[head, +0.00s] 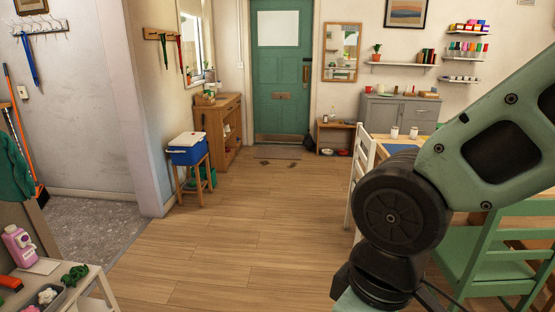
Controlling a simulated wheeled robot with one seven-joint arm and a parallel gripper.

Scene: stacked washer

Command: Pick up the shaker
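Two small whitish containers that look like shakers stand upright, side by side and apart, on the wooden table at the right. One is the left shaker (394,132) and the other is the right shaker (413,133). They are small in the view, and I cannot tell which one is meant. My arm fills the right foreground, in front of much of the table (383,138). My gripper is not in view, as the arm runs out at the bottom edge.
A white chair (359,170) stands at the table's left side and a green chair (485,255) at the right. A low table (95,285) with a pink bottle (20,245) is bottom left. A blue cooler (187,150) sits on a stool. The wooden floor (250,230) is clear.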

